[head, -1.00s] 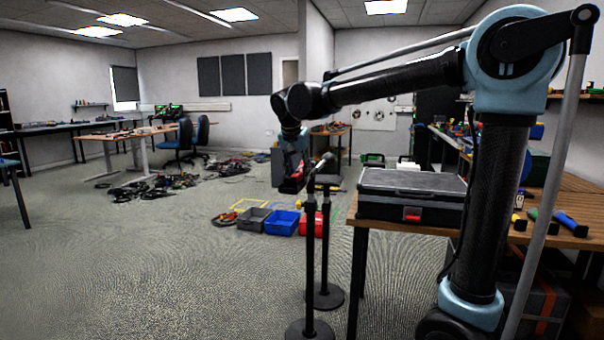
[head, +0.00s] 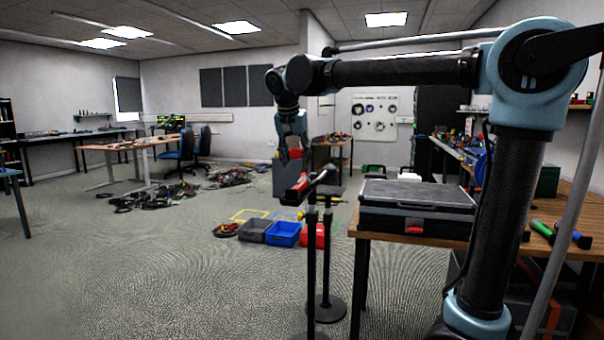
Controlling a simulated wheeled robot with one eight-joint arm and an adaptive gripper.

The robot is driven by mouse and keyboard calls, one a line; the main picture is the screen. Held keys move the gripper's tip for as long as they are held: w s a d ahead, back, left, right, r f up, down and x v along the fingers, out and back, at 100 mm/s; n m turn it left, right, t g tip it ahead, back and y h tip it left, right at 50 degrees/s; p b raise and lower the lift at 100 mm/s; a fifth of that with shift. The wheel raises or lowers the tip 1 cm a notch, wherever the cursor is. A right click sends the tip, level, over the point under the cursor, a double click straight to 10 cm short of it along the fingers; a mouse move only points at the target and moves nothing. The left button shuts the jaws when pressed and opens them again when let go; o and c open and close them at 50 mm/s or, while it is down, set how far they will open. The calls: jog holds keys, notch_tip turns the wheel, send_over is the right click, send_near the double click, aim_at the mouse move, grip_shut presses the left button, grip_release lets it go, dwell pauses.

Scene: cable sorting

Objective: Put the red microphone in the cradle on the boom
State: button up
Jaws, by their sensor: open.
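The red microphone (head: 298,187) is at the left end of the boom on a black stand (head: 312,255). It lies tilted there, clear of my gripper; the cradle is too small and dark to tell apart, so I cannot tell how the microphone sits in it. My gripper (head: 292,158) is open and empty, pointing down just above the microphone, with a small gap between them.
A second black stand (head: 326,270) is close behind. A black case (head: 416,196) sits on the wooden table at right, with green (head: 542,229) and blue (head: 571,234) handled items. Grey (head: 254,230), blue (head: 283,234) and red (head: 319,237) bins are on the floor.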

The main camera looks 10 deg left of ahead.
jog(key=s+d+f, duration=0.1)
jog(key=d+f, duration=0.3)
jog(key=d, duration=0.4)
jog(key=s+d+f+g, duration=0.1)
jog(key=d+f, duration=0.2)
jog(key=d, duration=0.6)
jog(key=s+d+f, duration=0.1)
jog(key=d+f, duration=0.3)
jog(key=d, duration=0.4)
jog(key=s+d+f, duration=0.8)
jog(key=f, duration=0.3)
jog(key=s+d+f+n+g, duration=0.1)
jog(key=s+d+f, duration=0.7)
jog(key=f, duration=0.4)
jog(key=shift+s+d, duration=0.4)
jog(key=shift+d, duration=0.15)
